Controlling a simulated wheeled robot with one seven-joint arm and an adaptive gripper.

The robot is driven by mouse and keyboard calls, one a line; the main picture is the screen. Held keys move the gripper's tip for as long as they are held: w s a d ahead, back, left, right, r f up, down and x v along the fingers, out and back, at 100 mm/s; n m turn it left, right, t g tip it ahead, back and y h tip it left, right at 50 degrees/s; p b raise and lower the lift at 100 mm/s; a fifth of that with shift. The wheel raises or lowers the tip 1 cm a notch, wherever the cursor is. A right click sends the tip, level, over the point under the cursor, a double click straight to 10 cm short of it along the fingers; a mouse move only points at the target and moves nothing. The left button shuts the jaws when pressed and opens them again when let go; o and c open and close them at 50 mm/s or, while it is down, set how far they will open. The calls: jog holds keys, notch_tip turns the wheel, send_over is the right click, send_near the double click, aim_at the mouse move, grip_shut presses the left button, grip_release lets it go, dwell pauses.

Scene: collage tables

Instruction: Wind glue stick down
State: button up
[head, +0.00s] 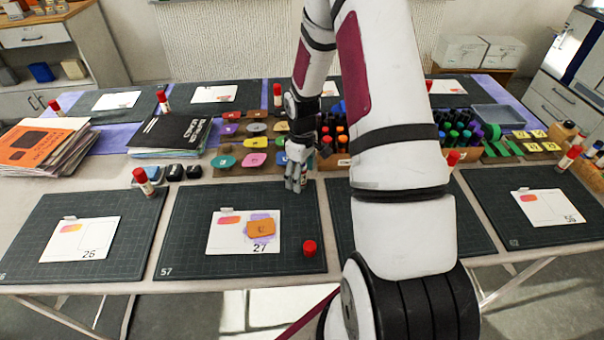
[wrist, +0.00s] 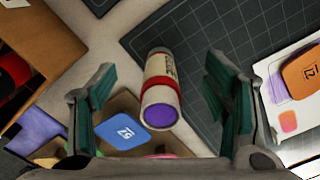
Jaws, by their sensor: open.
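In the wrist view, an uncapped glue stick (wrist: 160,68) with a white body and red collar shows its purple glue end (wrist: 161,115) towards the camera. My gripper (wrist: 160,98) is open, one finger on each side of the stick, with gaps on both sides. In the head view my gripper (head: 296,182) is low over the back edge of mat 57 (head: 190,215); the stick cannot be made out clearly there. A red cap (head: 310,247) is on the mat's right part. Card 27 (head: 217,245) bears an orange piece (head: 261,228) over a purple smear.
Trays of coloured pieces (head: 256,143) lie just behind the gripper. Another red-capped glue stick (head: 143,180) stands to the left beside dark blocks (head: 175,172). Stacks of paper (head: 40,146) and black folders (head: 172,134) are further left. Mat 57's front left is clear.

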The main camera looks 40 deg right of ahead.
jog(key=shift+r+p, duration=1.9)
jog(key=shift+r, duration=1.85)
jog(key=shift+a+r, duration=0.1)
jog(key=shift+r, duration=0.1)
jog(key=s+a+r+m+t, duration=0.1)
jog(key=s+a+r, duration=0.15)
jog(key=r, duration=0.45)
jog(key=s+a+r+h, duration=0.15)
jog(key=a+r, duration=0.25)
jog(key=r, duration=0.4)
jog(key=s+a+r+m+t, duration=0.1)
jog(key=s+a+r, duration=0.15)
jog(key=r, duration=0.45)
jog(key=s+a+r+m+t, duration=0.1)
jog(key=s+a+r, duration=0.3)
jog(key=s, duration=0.4)
jog(key=s+a+r+m+t+y, duration=0.1)
jog(key=s+a+r+t, duration=0.1)
jog(key=s+a+r, duration=0.3)
jog(key=shift+s+a+r, duration=0.2)
jog(key=shift+s+a, duration=0.65)
jog(key=shift+s, duration=1.25)
